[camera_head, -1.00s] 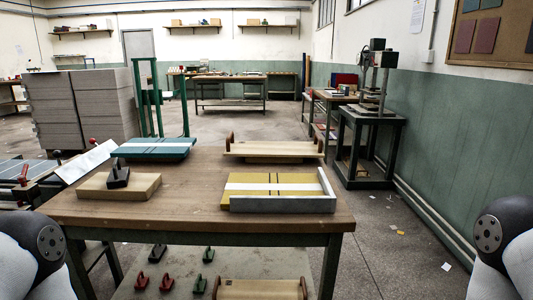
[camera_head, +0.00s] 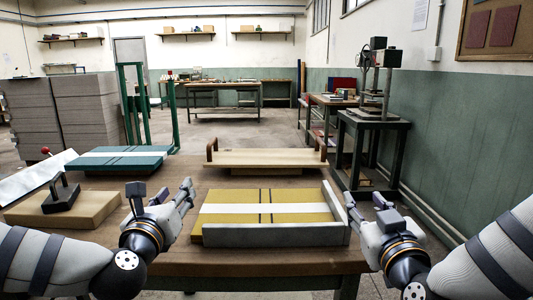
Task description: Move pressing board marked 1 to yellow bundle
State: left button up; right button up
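A pale wooden board with an upright brown handle at each end (camera_head: 265,157) lies at the back of the table; no number is readable on it. The yellow bundle (camera_head: 230,226) lies in front of it, with a white band across and two dark lines. A grey L-shaped stop (camera_head: 275,236) runs along the bundle's front and right sides. My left gripper (camera_head: 188,191) is left of the bundle, apart from both objects and empty. My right gripper (camera_head: 350,207) is just right of the stop and holds nothing visible. Both sets of fingers are seen too edge-on to judge their opening.
A teal bundle (camera_head: 100,165) with a white band lies at the back left, by a green frame (camera_head: 128,105). A wooden block (camera_head: 90,208) with a dark handle (camera_head: 61,195) and a white sheet (camera_head: 30,180) lie at left. A press stand (camera_head: 372,125) stands beyond the table.

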aim_at(269, 209)
jog(key=i, duration=1.05)
